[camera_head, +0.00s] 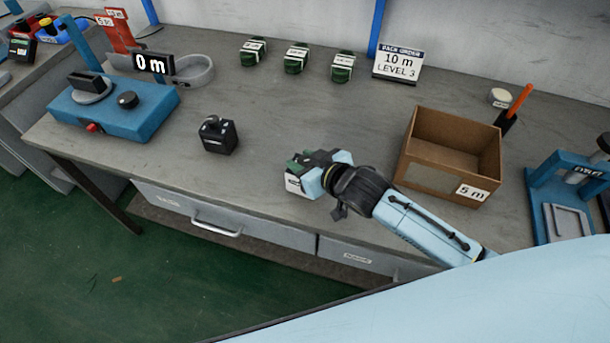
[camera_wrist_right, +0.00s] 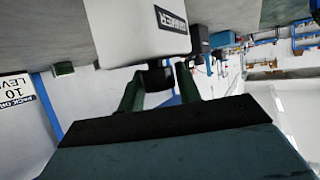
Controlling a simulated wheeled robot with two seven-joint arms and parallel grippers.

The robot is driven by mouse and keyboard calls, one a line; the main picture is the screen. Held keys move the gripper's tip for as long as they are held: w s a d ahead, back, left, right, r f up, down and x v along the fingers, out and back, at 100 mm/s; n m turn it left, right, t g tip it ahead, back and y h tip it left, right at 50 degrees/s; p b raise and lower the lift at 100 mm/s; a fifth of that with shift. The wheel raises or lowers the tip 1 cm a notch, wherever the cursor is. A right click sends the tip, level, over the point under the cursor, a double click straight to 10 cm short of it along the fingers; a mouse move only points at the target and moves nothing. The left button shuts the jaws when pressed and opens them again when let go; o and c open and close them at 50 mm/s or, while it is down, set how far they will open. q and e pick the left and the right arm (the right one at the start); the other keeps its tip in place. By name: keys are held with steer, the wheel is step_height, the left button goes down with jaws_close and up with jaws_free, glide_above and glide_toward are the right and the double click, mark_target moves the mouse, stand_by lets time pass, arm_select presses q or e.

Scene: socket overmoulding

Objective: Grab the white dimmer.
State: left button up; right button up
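The white dimmer (camera_head: 294,183) stands near the front middle of the workbench, partly hidden by my right gripper (camera_head: 300,163). In the right wrist view, its white body (camera_wrist_right: 135,32) has a "DIMMER" label and a black knob (camera_wrist_right: 155,76). The two green fingers of the right gripper (camera_wrist_right: 160,88) stand on either side of the knob. They look close to it, but I cannot tell whether they press on it. Whether the dimmer's base rests on the bench is also hidden. My left gripper is not in view.
A cardboard box (camera_head: 430,178) marked 5 m stands right of my gripper, beside a blue press (camera_head: 545,185). A black dimmer-like unit (camera_head: 218,136) stands to the left. Green parts (camera_head: 296,58) and a pack order sign (camera_head: 398,65) are behind. The bench between is clear.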

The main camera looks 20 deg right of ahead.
jaws_close()
